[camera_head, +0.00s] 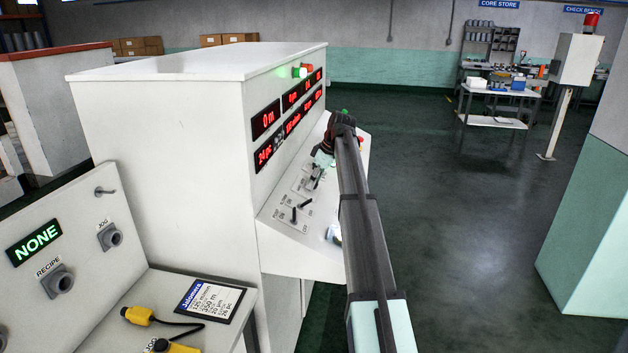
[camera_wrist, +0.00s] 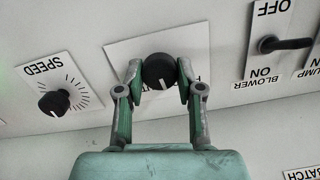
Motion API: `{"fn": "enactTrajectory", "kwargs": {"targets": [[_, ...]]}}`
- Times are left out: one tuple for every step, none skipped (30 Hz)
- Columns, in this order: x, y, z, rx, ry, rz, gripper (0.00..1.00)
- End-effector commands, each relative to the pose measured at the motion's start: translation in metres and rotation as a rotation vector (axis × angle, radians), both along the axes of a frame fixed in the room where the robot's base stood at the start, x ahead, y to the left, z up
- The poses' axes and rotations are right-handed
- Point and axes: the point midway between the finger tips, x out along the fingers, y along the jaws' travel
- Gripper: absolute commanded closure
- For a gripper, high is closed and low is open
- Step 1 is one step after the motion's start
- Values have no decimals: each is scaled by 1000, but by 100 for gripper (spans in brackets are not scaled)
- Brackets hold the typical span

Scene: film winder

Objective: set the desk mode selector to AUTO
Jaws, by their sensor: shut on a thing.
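The mode selector is a black round knob (camera_wrist: 158,70) on a white label plate (camera_wrist: 125,50) in the wrist view. Its white pointer line points almost straight down in that picture. Its label text is mostly hidden by the knob and fingers, so I cannot read the positions. My gripper (camera_wrist: 160,82) has one finger on each side of the knob and is shut on it. In the head view my gripper (camera_head: 319,167) is at the sloped desk panel (camera_head: 275,228); the knob itself cannot be made out there.
In the wrist view a SPEED knob (camera_wrist: 54,103) lies left and a BLOWER lever switch (camera_wrist: 285,44) right. In the head view two black levers (camera_head: 294,215) stand on the panel near my gripper. Red number displays (camera_head: 266,119) rise behind it. The floor right is open.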

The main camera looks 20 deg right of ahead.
Motion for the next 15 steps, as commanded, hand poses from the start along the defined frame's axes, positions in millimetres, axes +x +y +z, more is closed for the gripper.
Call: {"fn": "enactTrajectory", "kwargs": {"targets": [[0, 0, 1, 13, 18, -39, 98], [0, 0, 1, 20, 28, -66, 98], [0, 0, 1, 30, 43, -100, 98], [0, 0, 1, 38, 53, -125, 98], [0, 0, 1, 45, 63, -151, 98], [0, 0, 1, 55, 77, -184, 98], [0, 0, 1, 63, 87, -210, 98], [0, 0, 1, 70, 98, -235, 98], [0, 0, 1, 79, 110, -266, 98], [0, -1, 0, 86, 120, -290, 98], [0, -1, 0, 93, 130, -313, 98], [0, -1, 0, 102, 142, -343, 98], [0, -1, 0, 108, 150, -365, 98], [0, -1, 0, 114, 159, -385, 98], [0, -1, 0, 122, 169, -411, 98]]}}
